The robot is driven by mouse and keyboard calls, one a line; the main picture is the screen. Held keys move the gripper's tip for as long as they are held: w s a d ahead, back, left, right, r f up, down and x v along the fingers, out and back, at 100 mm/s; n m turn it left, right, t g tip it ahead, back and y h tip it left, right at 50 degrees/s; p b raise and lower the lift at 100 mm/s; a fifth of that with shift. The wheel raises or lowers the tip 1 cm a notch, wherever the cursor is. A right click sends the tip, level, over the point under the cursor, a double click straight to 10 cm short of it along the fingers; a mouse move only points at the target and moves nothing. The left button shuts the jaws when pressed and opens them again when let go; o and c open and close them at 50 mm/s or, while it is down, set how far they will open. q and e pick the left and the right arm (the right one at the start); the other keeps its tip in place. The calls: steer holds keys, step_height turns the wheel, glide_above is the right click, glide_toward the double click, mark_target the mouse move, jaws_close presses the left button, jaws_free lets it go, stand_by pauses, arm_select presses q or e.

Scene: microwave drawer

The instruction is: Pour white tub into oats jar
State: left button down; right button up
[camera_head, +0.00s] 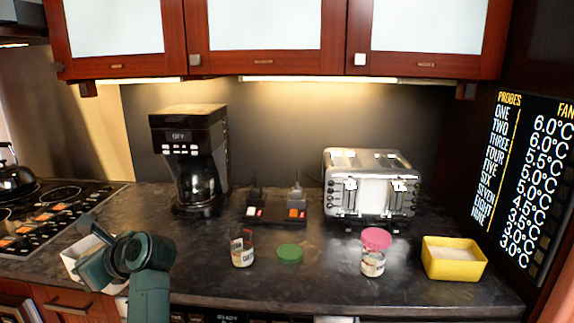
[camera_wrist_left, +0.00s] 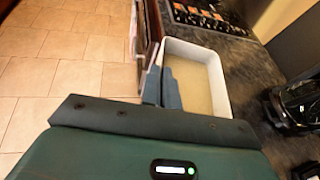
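The white tub (camera_head: 72,254) is at the front left of the counter, partly hidden by my left arm. In the left wrist view the white tub (camera_wrist_left: 221,80) holds a pale beige filling. My left gripper (camera_head: 92,250) is at its near side; its fingers (camera_wrist_left: 163,88) close over the tub's side wall, one outside and one inside. A small open glass jar (camera_head: 242,257), whose label seems to read OATS, stands upright in the middle of the counter. A second small open jar (camera_head: 373,266) stands further right; its label is too small to read. My right gripper is not in view.
A green lid (camera_head: 290,253) and a pink lid (camera_head: 376,238) lie near the jars. A yellow tub (camera_head: 453,262) with pale contents stands right. A coffee maker (camera_head: 190,155), a dark block (camera_head: 275,210) and a toaster (camera_head: 370,190) stand behind. The hob (camera_head: 45,215) is left.

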arm_select(q)
steer(key=s+d+f+m+t+h, duration=0.4)
steer(key=s+d+m+h, duration=0.2)
steer(key=d, duration=0.3)
steer(key=s+d+f+m+t+h, duration=0.4)
steer(key=s+d+m+t+h, duration=0.1)
steer(key=s+d+m+h, duration=0.1)
steer(key=d+m+h, duration=0.1)
steer(key=d+m, duration=0.1)
steer(key=d, duration=0.1)
steer(key=shift+s+d+f+m, duration=0.15)
steer(key=shift+s+d+m, duration=0.05)
steer(key=shift+m, duration=0.1)
steer(key=shift+w+a, duration=0.1)
steer(key=shift+a, duration=0.05)
stand_by(0.6)
